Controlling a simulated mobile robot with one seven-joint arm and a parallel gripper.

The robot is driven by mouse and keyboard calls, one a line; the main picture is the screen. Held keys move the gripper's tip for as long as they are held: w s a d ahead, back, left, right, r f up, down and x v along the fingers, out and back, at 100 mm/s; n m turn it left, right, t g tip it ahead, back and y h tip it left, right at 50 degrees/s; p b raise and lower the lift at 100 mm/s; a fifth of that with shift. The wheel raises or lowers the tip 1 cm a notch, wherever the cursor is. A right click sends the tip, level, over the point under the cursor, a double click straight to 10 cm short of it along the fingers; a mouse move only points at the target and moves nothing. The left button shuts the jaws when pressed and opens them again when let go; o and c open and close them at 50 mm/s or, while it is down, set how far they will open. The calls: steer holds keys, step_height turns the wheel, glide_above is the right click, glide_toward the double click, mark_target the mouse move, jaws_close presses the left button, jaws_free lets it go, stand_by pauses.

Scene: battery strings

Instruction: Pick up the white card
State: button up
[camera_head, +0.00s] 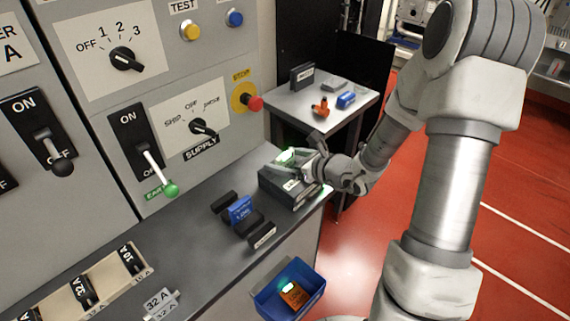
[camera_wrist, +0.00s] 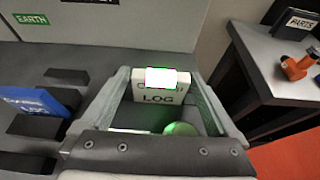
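My gripper (camera_wrist: 168,100) is open at the dark box (camera_head: 280,190) on the counter's right end. Its two fingers stand apart in the wrist view. Between them is a pale upright piece lettered LOG (camera_wrist: 158,98), with a glowing white patch (camera_wrist: 160,78) on its upper part. A rounded green thing (camera_wrist: 181,129) lies nearer, between the fingers. I cannot tell whether the pale piece is the white card, or whether a finger touches it. A folded whitish card marked 32 A (camera_head: 161,303) stands at the counter's front left.
Several dark blocks and a blue one (camera_head: 239,210) lie on the counter left of the dark box. A blue bin (camera_head: 262,303) with an orange item sits below the edge. A side table (camera_head: 345,110) stands behind. A switch panel (camera_head: 170,60) rises along the left.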

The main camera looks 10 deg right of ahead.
steer(key=shift+r, duration=0.1)
steer(key=c, duration=1.3)
